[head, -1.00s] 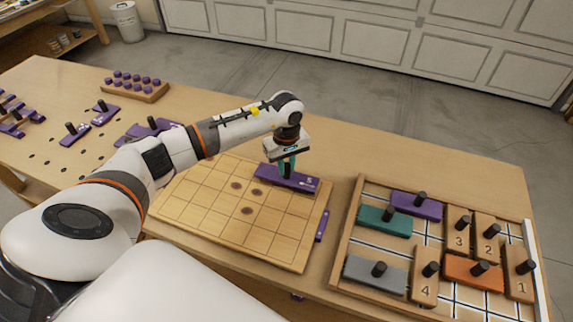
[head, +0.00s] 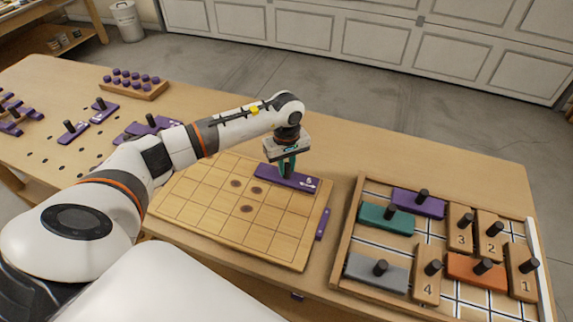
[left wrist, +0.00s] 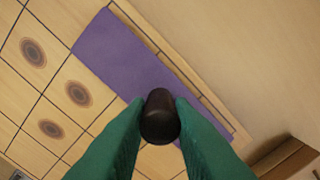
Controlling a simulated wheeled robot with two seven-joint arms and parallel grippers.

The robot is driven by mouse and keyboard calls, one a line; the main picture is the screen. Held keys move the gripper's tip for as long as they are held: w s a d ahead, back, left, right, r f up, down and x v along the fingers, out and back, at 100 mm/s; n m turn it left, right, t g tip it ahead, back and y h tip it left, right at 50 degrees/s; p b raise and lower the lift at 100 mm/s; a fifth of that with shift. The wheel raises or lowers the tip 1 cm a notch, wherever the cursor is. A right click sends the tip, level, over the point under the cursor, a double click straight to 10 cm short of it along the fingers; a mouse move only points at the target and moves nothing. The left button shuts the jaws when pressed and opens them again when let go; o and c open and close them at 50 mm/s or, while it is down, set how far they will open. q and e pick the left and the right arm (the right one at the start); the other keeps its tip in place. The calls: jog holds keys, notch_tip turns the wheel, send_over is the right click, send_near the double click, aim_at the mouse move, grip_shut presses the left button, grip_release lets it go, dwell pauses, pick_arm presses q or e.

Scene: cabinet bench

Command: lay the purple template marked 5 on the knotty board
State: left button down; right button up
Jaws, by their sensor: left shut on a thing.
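The purple template (head: 300,182) with a white mark near its right end lies along the far edge of the knotty board (head: 205,222), at or just above its surface; I cannot tell if it touches. My left gripper (head: 287,166) is shut on its dark knob. In the left wrist view the green fingers (left wrist: 160,125) hold the knob over the purple template (left wrist: 125,58). The board is a pale grid with several dark knots, and some of them show beside the template. My right gripper is not in view.
A framed tray (head: 352,215) with coloured, knobbed blocks stands at the right. Another purple piece (head: 322,224) sits at the board's right edge. Purple templates (head: 74,133) and a peg rack (head: 135,91) are at the left.

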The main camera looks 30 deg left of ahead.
pick_arm(q)
jog(key=shift+f+b, duration=0.2)
jog(key=shift+b, duration=0.25)
dwell(1.2)
jog(key=c, duration=0.8)
grip_release()
jog(key=shift+r, duration=0.15)
jog(key=shift+r+p, duration=2.2)
jog(key=shift+r, duration=1.7)
jog(key=shift+f, duration=0.1)
